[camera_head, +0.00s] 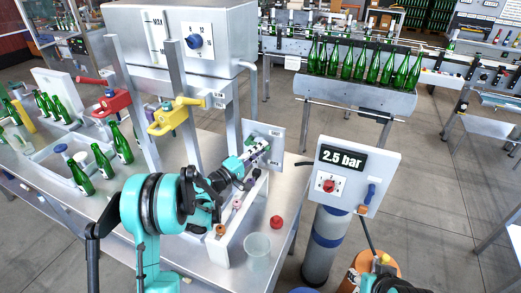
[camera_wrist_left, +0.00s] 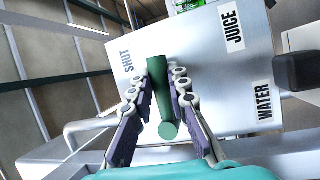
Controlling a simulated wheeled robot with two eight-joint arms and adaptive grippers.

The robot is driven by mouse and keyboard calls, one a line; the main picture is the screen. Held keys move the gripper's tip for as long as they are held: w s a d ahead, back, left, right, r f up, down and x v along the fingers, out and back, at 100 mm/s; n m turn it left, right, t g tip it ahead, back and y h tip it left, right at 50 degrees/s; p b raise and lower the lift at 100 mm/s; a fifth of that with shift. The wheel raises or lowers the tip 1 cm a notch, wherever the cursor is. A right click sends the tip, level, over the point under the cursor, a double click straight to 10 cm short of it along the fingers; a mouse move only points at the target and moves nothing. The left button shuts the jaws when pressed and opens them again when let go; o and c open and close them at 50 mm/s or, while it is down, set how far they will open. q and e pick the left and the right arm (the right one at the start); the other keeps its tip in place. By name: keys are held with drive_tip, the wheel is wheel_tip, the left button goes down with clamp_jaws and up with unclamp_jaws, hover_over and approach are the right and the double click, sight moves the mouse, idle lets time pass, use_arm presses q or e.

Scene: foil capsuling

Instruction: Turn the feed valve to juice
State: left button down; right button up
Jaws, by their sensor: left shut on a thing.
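The feed valve's plate (camera_head: 277,136) is a light panel at the back of the bench, beside the filling machine. In the left wrist view the plate (camera_wrist_left: 200,60) carries the words SHUT (camera_wrist_left: 127,61), JUICE (camera_wrist_left: 233,31) and WATER (camera_wrist_left: 264,102). A dark green valve handle (camera_wrist_left: 160,90) stands out from it, its round end towards the camera. My left gripper (camera_wrist_left: 164,95) is shut on this handle, one finger on each side. In the head view the left gripper (camera_head: 254,150) is at the plate and hides the handle. Part of my right arm (camera_head: 385,281) shows at the bottom right; its fingers are unclear.
Yellow (camera_head: 173,115) and red (camera_head: 112,103) clamp-like parts stand left of the arm. Green bottles (camera_head: 103,161) stand at the left. A red cap (camera_head: 276,222) and a clear cup (camera_head: 257,248) are on the bench. A 2.5 bar box (camera_head: 352,184) stands at the right.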

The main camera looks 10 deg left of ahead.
use_arm(q)
drive_tip(key=m, duration=0.1)
drive_tip(key=f+m+g+b, duration=0.1)
drive_tip(key=m, duration=0.1)
drive_tip(key=shift+a+f+m+y, duration=0.25)
drive_tip(key=shift+f+m+y, duration=0.05)
drive_tip(key=shift+f+y, duration=0.1)
drive_tip(key=shift+w+a+f+m+g+y+b, duration=0.1)
drive_tip(key=shift+a+f+m+g+y+b, duration=0.3)
drive_tip(key=shift+m, duration=0.55)
drive_tip(key=shift+w+a+f+m+g+y+b, duration=0.15)
drive_tip(key=shift+f+m+g, duration=0.3)
drive_tip(key=shift+m, duration=0.5)
drive_tip(key=shift+s, duration=0.1)
drive_tip(key=c, duration=1.4)
unclamp_jaws()
drive_tip(key=shift+c, duration=0.2)
drive_tip(key=shift+a, duration=0.1)
drive_tip(key=v, duration=1.2)
drive_tip(key=shift+r, duration=0.1)
